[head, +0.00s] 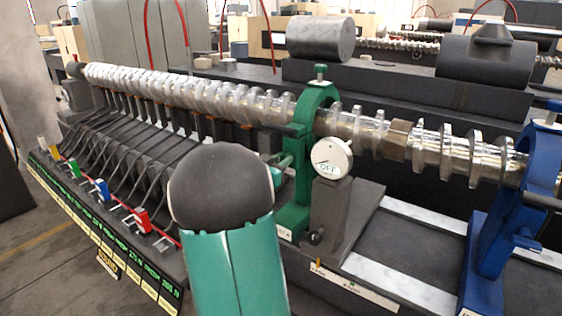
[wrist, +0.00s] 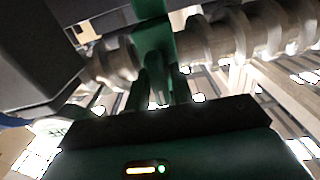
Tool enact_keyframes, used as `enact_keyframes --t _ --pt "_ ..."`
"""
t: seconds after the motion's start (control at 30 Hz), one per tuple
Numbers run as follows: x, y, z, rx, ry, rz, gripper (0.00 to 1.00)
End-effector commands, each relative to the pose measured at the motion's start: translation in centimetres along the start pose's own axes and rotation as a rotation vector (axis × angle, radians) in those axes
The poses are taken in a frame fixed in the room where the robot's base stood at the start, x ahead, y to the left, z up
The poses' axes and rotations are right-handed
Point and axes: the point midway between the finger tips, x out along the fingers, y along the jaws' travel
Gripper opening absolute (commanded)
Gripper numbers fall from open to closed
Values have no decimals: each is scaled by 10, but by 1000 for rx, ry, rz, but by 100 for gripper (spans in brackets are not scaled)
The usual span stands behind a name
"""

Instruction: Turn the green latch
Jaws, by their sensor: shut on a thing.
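A green clamp (head: 296,190) stands around the long metal screw, with a small green knob (head: 320,72) on top. In the head view my teal arm with its dark rounded joint covers most of my gripper, and small green parts show beside the clamp's left side. In the wrist view my gripper (wrist: 157,66) reaches up to the green clamp (wrist: 153,36). Its two fingers are closed on the green latch at the clamp. The latch is mostly hidden between the fingers, and its angle cannot be told.
The ribbed metal screw (head: 205,95) runs through the clamp. A white dial (head: 332,157) stands just right of it. A blue clamp (head: 497,225) holds the screw farther right. Coloured switches, one of them red (head: 142,220), line the panel at left.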

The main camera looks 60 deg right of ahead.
Motion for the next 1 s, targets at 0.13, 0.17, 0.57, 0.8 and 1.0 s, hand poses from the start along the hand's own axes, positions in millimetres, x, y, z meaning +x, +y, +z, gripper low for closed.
enact_keyframes --t 0.13,0.17,0.57,0.8,1.0 --pt "0 0 0 59 0 0 1" --pt "0 0 0 75 0 0 1" --pt "-1 2 1 408 0 0 1" --pt "-1 3 1 636 -1 -1 1" --pt "0 4 2 826 -1 0 1"
